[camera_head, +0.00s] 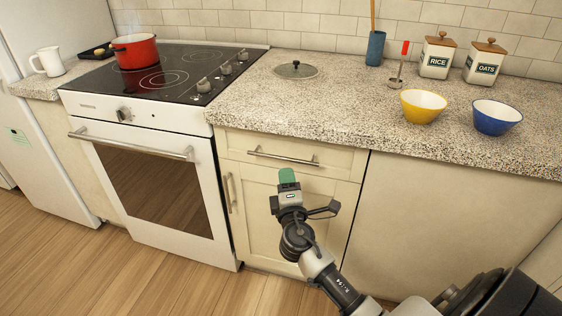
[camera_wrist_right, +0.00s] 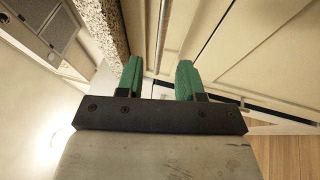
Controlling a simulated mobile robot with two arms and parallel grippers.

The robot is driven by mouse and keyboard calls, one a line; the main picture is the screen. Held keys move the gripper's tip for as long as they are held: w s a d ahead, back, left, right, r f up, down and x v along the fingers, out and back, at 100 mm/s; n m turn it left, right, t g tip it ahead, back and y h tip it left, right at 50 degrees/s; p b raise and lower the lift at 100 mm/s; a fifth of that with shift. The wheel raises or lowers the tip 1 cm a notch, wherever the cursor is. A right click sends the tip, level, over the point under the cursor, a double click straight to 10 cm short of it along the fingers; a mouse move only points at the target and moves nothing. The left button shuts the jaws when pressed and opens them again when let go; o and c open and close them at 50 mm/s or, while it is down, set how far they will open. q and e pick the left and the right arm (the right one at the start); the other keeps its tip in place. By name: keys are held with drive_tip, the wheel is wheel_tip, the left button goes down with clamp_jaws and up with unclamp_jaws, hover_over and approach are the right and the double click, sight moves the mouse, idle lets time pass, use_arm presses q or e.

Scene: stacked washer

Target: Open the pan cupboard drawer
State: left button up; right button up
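The drawer (camera_head: 335,170) is a cream front under the counter, right of the oven, and is closed. Its horizontal metal bar handle (camera_head: 283,157) also shows in the right wrist view (camera_wrist_right: 162,35), upright there and in line with the gap between my fingers. My right gripper (camera_head: 288,176) has green fingers and is just in front of the drawer, appearing slightly below the handle in the head view. In the wrist view the gripper (camera_wrist_right: 159,78) is open, with nothing gripped. I cannot tell whether the fingertips reach past the bar. My left gripper is not in view.
A cupboard door with a vertical handle (camera_head: 230,192) is below the drawer. The oven (camera_head: 155,190) with its bar handle is to the left. The counter (camera_head: 240,118) overhangs above, carrying a lid (camera_head: 296,69), a yellow bowl (camera_head: 422,108) and a blue bowl (camera_head: 495,118).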

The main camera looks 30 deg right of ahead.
sight(283, 159)
drive_tip(key=x, duration=0.8)
drive_tip(key=shift+f, duration=0.1)
clamp_jaws()
